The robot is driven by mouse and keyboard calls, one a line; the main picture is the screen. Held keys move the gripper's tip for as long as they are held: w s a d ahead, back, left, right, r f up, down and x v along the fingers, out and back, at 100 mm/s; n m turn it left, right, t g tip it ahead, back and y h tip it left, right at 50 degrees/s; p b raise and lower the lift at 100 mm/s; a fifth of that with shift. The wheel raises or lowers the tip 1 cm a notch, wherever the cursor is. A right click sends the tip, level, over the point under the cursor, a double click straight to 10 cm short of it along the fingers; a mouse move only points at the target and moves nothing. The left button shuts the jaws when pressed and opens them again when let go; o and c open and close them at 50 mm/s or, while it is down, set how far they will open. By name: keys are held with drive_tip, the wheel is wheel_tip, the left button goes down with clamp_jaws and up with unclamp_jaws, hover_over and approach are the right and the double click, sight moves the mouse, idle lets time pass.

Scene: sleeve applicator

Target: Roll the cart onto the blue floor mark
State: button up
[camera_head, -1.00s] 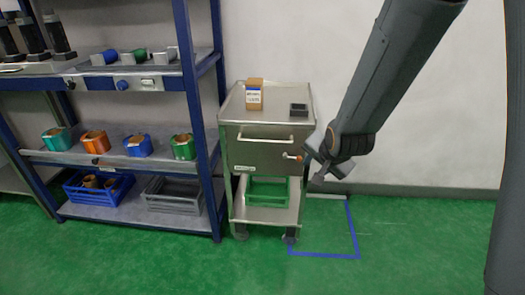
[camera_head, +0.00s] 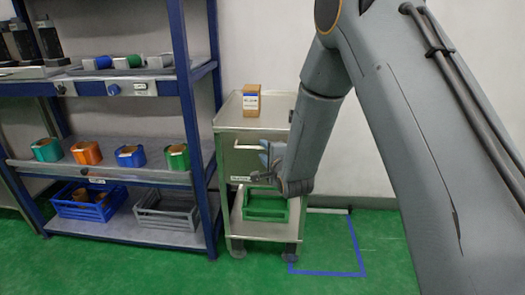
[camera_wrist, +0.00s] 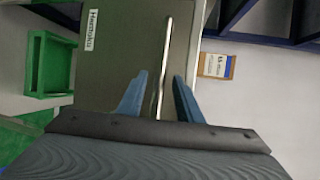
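The grey metal cart (camera_head: 232,162) stands right of the blue shelf rack, with its drawer front facing me. The blue floor mark (camera_head: 358,250) is an outline on the green floor right of the cart; the cart's right front wheel is at its left edge. My gripper (camera_head: 262,165) is in front of the drawer, partly hidden by my arm. In the wrist view my gripper (camera_wrist: 158,100) is open, its two blue fingers apart on either side of the cart's bar handle (camera_wrist: 165,60). I cannot tell whether they touch it.
A cardboard box (camera_head: 251,100) stands on the cart's top and a green crate (camera_head: 265,207) on its lower shelf. The blue rack (camera_head: 180,80) is close on the cart's left. The floor inside the mark (camera_head: 325,240) looks clear, with the wall behind.

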drive_tip(key=shift+x, duration=1.2)
clamp_jaws()
drive_tip(key=shift+d, duration=0.15)
